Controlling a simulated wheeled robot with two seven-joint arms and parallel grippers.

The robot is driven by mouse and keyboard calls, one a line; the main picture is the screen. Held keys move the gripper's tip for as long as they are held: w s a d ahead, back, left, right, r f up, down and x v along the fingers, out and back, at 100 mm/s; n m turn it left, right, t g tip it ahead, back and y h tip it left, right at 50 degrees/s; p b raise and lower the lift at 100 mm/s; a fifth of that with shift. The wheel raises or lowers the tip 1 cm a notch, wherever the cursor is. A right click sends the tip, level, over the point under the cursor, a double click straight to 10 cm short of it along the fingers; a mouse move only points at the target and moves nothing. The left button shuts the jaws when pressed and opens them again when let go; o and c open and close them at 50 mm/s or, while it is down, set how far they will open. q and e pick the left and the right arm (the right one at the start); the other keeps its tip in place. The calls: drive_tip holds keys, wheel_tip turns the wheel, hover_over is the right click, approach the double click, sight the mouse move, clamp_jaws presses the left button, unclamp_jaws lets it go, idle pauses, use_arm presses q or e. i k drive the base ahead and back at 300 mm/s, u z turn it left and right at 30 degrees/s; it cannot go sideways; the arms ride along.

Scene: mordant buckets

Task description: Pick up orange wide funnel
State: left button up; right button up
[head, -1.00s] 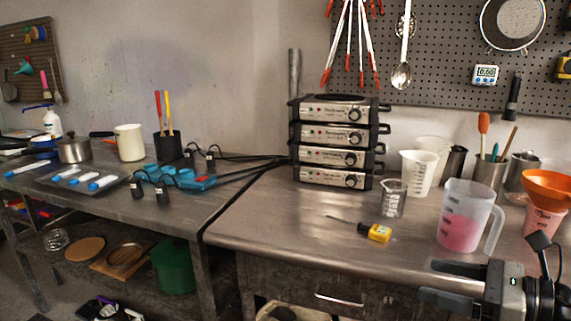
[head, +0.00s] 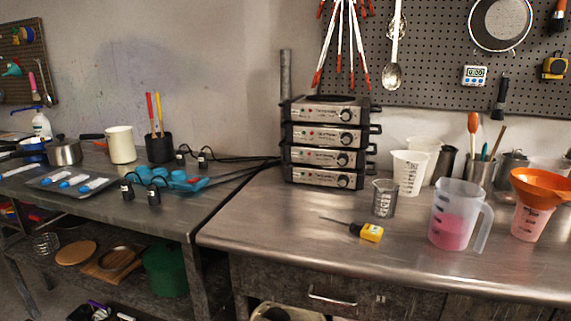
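The orange wide funnel (head: 541,187) sits at the right end of the right-hand metal table. It rests in the mouth of a measuring beaker (head: 528,222) that holds pink stuff, with its wide cone upward. The funnel's spout is inside the beaker and cannot be made out clearly. Neither of my grippers shows in the head view now.
A pitcher with pink liquid (head: 455,215) stands just left of the beaker, its handle toward it. A metal tool cup (head: 480,171) stands behind. A yellow thermometer (head: 370,232) and a small measuring cup (head: 384,198) are farther left. The table's front middle is clear.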

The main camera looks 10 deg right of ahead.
sight(538, 189)
drive_tip(key=z, duration=1.7)
